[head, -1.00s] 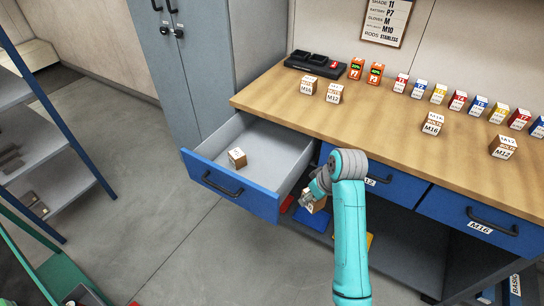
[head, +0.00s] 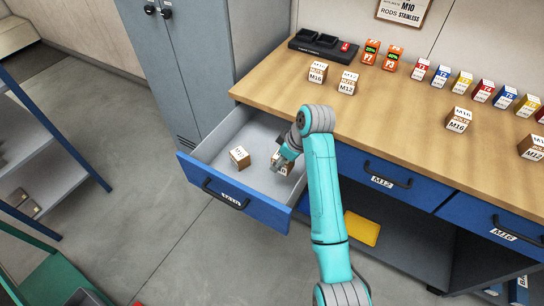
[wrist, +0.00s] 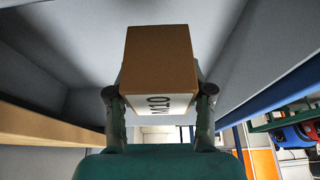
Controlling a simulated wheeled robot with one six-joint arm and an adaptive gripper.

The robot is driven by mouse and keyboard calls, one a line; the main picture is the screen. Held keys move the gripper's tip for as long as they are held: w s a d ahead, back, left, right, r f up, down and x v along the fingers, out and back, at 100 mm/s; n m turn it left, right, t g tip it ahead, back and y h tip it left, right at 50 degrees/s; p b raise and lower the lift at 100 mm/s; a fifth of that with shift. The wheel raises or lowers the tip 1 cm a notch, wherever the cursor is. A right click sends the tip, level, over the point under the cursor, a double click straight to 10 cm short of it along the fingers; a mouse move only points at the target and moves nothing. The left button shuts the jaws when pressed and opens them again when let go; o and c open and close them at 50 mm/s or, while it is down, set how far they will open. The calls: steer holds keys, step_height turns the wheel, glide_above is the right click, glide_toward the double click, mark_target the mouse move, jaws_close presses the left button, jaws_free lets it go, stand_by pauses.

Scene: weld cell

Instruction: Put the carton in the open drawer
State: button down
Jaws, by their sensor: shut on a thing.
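My gripper (head: 283,160) is shut on a brown and white carton (head: 284,168), mostly hidden by the gripper in the head view. In the wrist view the carton (wrist: 160,70) sits between both fingers and shows an M10 label. The open drawer (head: 228,188) is blue-fronted with a grey inside. The gripper and held carton are over the right part of the drawer; I cannot tell whether the carton touches the floor of it. Another small carton (head: 240,157) lies in the drawer, left of the held one.
The wooden bench top (head: 390,120) above the drawers carries several cartons, a black charger (head: 322,47) and orange batteries (head: 381,54). A grey cabinet (head: 185,70) stands behind the drawer. A blue shelf rack (head: 50,150) is at the left. A yellow item (head: 362,229) lies below the bench.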

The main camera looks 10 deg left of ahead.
mark_target(292, 165)
step_height(292, 165, down, 9)
stand_by(0.5)
steer(key=shift+f, duration=0.1)
steer(key=shift+c, duration=2.2)
jaws_free()
steer(key=v, duration=1.2)
steer(key=shift+a, duration=0.1)
